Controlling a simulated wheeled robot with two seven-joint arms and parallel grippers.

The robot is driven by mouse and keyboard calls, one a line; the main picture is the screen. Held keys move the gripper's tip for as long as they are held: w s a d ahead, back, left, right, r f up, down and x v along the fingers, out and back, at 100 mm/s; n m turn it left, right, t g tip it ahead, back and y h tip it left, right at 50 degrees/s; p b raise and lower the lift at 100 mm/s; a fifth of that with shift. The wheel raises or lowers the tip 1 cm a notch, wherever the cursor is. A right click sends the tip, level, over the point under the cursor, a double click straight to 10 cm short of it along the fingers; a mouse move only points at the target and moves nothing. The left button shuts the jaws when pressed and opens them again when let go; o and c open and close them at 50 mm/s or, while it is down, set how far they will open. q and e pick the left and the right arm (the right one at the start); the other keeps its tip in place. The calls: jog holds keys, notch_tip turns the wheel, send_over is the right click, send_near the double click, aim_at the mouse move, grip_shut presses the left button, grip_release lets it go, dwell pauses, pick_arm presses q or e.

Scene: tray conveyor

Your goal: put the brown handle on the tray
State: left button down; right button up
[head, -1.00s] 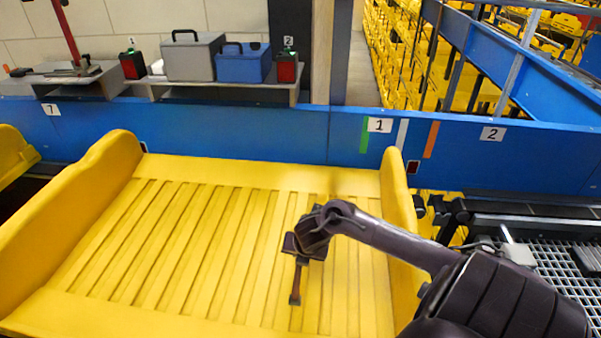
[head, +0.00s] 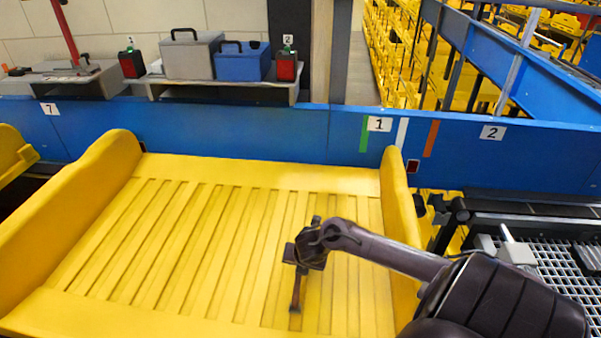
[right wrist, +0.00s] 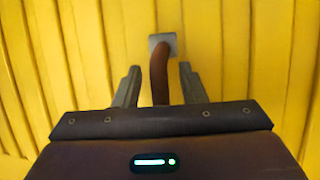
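The brown handle (right wrist: 159,78) has a grey square end (right wrist: 162,42) and runs between the two fingers of my right gripper (right wrist: 158,68) in the right wrist view. The fingers are apart, with a gap on each side of the handle. In the head view the handle (head: 296,293) shows below my right gripper (head: 303,258), and a grey end shows above it. The handle appears to lie on the slatted floor of the yellow tray (head: 150,240); the gripper hides its middle. My left gripper is out of view.
The yellow tray has raised sides at left and right; its left half is clear. A blue rail (head: 240,130) runs behind it. A shelf beyond holds a grey box (head: 192,58) and a blue box (head: 243,65). A metal grate (head: 570,265) is at right.

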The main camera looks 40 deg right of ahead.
jog(key=shift+r, duration=0.1)
jog(key=p+v, duration=0.1)
jog(key=v, duration=1.1)
jog(key=shift+p, duration=0.35)
jog(key=shift+a, duration=0.1)
